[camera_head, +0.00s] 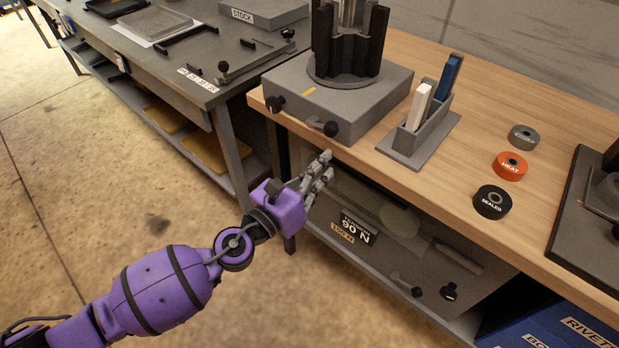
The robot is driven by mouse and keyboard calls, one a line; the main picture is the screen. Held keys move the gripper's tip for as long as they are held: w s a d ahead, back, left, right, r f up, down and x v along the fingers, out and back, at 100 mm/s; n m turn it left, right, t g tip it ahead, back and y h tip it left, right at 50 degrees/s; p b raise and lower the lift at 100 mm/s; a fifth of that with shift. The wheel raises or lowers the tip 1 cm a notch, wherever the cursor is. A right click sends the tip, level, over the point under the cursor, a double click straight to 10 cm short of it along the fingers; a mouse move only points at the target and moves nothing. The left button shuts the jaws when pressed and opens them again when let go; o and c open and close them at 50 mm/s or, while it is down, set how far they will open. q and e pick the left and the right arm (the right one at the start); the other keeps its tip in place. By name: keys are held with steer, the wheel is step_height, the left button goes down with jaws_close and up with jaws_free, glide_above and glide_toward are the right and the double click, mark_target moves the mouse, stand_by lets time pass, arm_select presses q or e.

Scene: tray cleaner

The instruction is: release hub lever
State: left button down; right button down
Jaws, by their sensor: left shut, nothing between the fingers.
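The hub (352,101) is a grey square block with an upright black clamp holder (350,45) on top, gripping a metal cylinder. It stands at the left end of the wooden workbench. A lever with a black knob (330,129) sticks out of its front face, and another black knob (274,104) sits at its left corner. My left gripper (325,168), on a purple arm, is shut and empty. It is in front of the bench edge, just below the hub's front lever and apart from it. My right gripper is not in view.
A grey holder (425,137) with a white and a blue item stands right of the hub. Grey, orange HEAT (510,166) and black SEALED (492,202) rings lie farther right. A grey machine with handles (410,289) sits under the bench. A metal table (180,70) stands left.

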mark_target(322, 127)
arm_select(q)
step_height(322, 127, up, 2)
steer(key=shift+w+r+p, duration=0.1)
steer(key=shift+w+p, duration=0.05)
steer(key=shift+p, duration=0.25)
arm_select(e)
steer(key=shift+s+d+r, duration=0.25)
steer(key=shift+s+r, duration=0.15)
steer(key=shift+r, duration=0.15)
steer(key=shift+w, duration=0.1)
arm_select(q)
steer(key=shift+r+n+p, duration=0.25)
steer(key=shift+n+p, duration=0.05)
steer(key=shift+n, duration=0.1)
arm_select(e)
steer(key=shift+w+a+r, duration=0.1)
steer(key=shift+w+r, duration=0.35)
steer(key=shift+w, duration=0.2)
